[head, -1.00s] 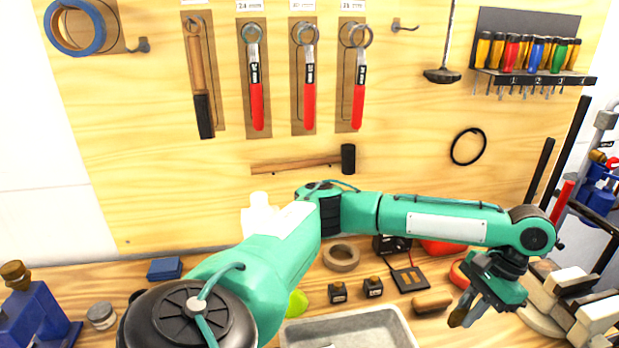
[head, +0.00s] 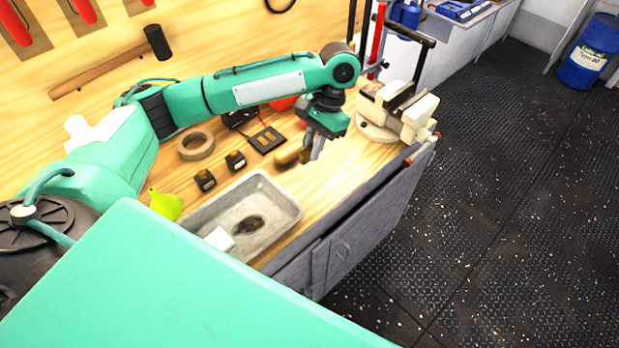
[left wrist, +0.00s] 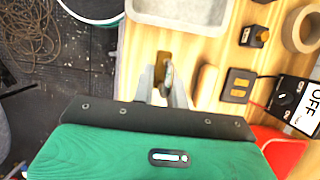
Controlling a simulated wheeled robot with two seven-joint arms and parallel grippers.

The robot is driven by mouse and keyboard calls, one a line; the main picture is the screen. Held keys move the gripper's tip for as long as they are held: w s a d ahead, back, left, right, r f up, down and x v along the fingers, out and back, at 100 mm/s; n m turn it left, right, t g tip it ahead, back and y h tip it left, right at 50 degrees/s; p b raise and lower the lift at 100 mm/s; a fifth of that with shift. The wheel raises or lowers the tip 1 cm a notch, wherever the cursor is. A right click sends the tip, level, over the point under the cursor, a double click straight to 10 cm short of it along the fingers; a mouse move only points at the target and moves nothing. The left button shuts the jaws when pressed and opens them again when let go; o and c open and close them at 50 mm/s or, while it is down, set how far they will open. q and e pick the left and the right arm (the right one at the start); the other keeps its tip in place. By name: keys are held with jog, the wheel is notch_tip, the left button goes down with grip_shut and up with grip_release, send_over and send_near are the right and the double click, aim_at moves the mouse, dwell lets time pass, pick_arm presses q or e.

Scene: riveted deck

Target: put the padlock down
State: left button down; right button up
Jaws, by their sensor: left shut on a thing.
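My left gripper (head: 314,148) hangs fingers-down over the front right part of the wooden bench, left of the vise. It is shut on the padlock (left wrist: 162,66), which shows between the fingers in the left wrist view with a brass-brown body and a grey part. In the head view only a small brown bit of the padlock (head: 304,157) shows at the fingertips. I cannot tell whether it touches the bench. My right gripper is not in view.
A grey tray (head: 285,196) holding a dark piece and a white block stands left of the gripper. A wooden handle (left wrist: 206,86) lies close beside it. A cream vise (head: 412,117) is to the right. Bare bench (head: 335,178) lies before the gripper, up to the front edge.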

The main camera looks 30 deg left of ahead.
pick_arm(q)
send_over(309, 192)
jog(key=w, duration=0.1)
jog(key=f, duration=0.9)
jog(key=shift+d, duration=0.2)
jog(key=shift+f+p, duration=0.35)
jog(key=shift+f, duration=1.75)
jog(key=c, duration=1.4)
grip_release()
jog(key=shift+f, duration=0.1)
jog(key=shift+w+r, duration=0.15)
jog(key=shift+r, duration=0.25)
jog(key=b+v, duration=0.1)
jog(key=v, duration=1)
jog(key=shift+r, duration=0.2)
